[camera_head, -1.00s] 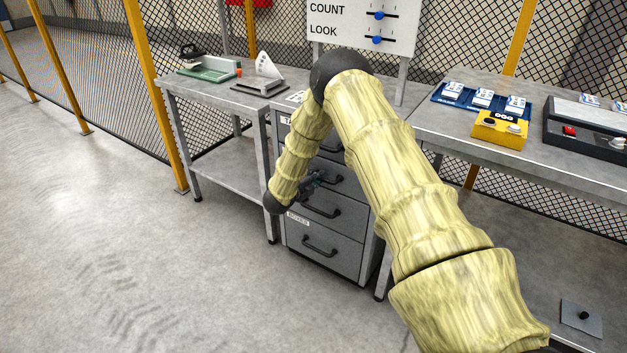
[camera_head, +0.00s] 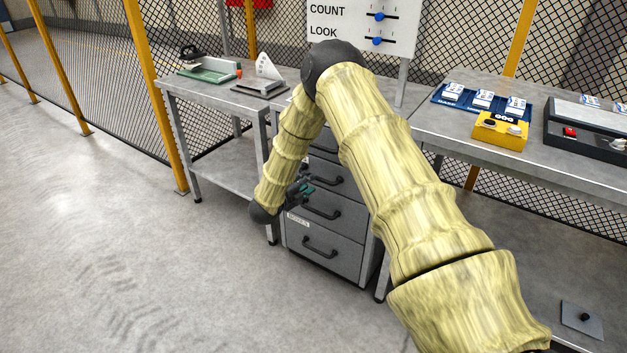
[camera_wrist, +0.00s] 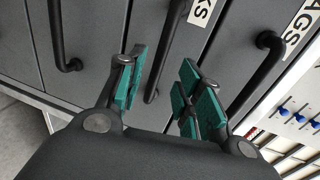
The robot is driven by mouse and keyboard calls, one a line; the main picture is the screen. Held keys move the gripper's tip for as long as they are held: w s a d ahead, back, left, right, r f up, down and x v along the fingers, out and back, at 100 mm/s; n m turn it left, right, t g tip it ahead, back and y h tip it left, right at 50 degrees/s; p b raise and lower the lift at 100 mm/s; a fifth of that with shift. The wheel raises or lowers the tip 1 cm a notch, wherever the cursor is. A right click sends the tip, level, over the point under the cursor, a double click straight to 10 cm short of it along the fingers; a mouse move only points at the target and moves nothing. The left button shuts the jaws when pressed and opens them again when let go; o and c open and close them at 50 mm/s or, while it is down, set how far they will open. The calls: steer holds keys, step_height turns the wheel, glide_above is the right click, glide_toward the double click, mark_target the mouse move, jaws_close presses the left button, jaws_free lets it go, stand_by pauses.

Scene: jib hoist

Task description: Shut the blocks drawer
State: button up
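The grey drawer cabinet (camera_head: 345,258) stands under the bench, partly hidden behind my arm. In the wrist view, a drawer label ending in "KS" (camera_wrist: 203,10) sits beside a dark bar handle (camera_wrist: 168,50). My gripper (camera_wrist: 163,88) is open, with green pads on either side of the near end of that handle. I cannot tell whether the pads touch it. In the head view my gripper (camera_head: 303,188) shows small in front of the middle drawers. How far the blocks drawer stands out is unclear.
A drawer labelled "AGS" at its visible end (camera_wrist: 300,18) adjoins on the right in the wrist view; another handle (camera_wrist: 60,40) is on the left. Side table (camera_head: 215,92) and right bench (camera_head: 460,130) flank the cabinet. Floor at left is clear.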

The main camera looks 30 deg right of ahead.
steer(key=shift+v, duration=2.75)
steer(key=s+a+f+n+t+y, duration=0.1)
steer(key=s+a+f+n+y, duration=0.4)
steer(key=s+a+f+n, duration=0.35)
steer(key=s+a+f+n+t+y, duration=0.1)
steer(key=s+a+f+n+y, duration=0.35)
steer(key=s+f+n, duration=0.55)
steer(key=s+a+f+n+g+y, duration=0.1)
steer(key=s+a+f+n+g, duration=0.15)
steer(key=s, duration=0.35)
steer(key=s+a+f+n+g+y, duration=0.1)
steer(key=s+a+f+n+y, duration=0.15)
steer(key=s, duration=0.25)
steer(key=s+a+n+g+y, duration=0.15)
steer(key=s+n, duration=0.25)
steer(key=s, duration=0.6)
steer(key=s+a+n+g, duration=0.2)
steer(key=s+n+g, duration=0.1)
steer(key=s, duration=0.7)
step_height(320, 180, up, 15)
steer(key=p, duration=1.4)
steer(key=shift+s+a+f, duration=0.15)
steer(key=shift+n, duration=0.25)
